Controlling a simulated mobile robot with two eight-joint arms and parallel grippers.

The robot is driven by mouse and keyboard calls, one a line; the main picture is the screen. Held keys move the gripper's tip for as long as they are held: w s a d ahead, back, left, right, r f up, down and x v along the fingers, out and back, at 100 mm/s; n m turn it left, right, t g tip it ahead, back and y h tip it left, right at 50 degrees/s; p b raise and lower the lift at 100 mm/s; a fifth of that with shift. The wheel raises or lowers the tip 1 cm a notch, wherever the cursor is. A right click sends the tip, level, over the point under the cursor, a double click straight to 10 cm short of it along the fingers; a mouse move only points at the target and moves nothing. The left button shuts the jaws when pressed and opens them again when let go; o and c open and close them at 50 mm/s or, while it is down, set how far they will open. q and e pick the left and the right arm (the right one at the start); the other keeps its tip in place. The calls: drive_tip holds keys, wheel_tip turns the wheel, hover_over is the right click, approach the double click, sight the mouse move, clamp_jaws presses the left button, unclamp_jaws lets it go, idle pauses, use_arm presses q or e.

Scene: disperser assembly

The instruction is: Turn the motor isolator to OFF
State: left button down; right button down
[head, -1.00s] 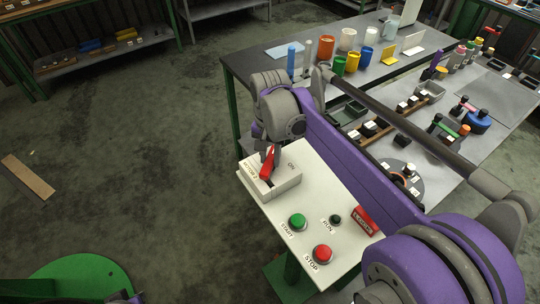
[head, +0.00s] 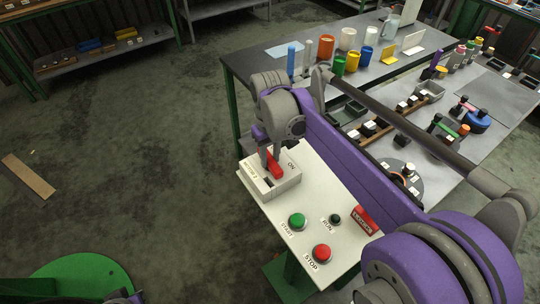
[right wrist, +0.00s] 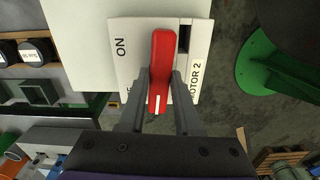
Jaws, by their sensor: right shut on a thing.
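The motor isolator is a white box (head: 285,184) on the white panel, with a red handle (head: 276,168) on top. It is marked ON on one edge and MOTOR 2 on another; no OFF mark can be read. My right gripper (head: 269,158) is over the box, its fingers closed about the handle. In the right wrist view, the red handle (right wrist: 161,60) lies between the two fingers of the right gripper (right wrist: 161,78), its white-marked end toward the wrist. The ON lettering is left of it and a dark slot right of it. My left gripper is not seen.
The panel (head: 316,197) also carries a green START button (head: 297,220), a red STOP button (head: 322,252), a dark RUN lamp (head: 335,219) and a red label block (head: 365,220). A grey table (head: 390,75) crowded with cups and parts stands behind. Floor at left is mostly clear.

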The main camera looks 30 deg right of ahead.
sight(270, 159)
drive_tip(key=shift+n, duration=0.6)
drive_tip(key=c, duration=0.6)
unclamp_jaws()
drive_tip(key=shift+r, duration=0.15)
wheel_tip(270, 159, up, 11)
drive_tip(key=shift+f+p, duration=0.2)
drive_tip(key=shift+p, duration=0.15)
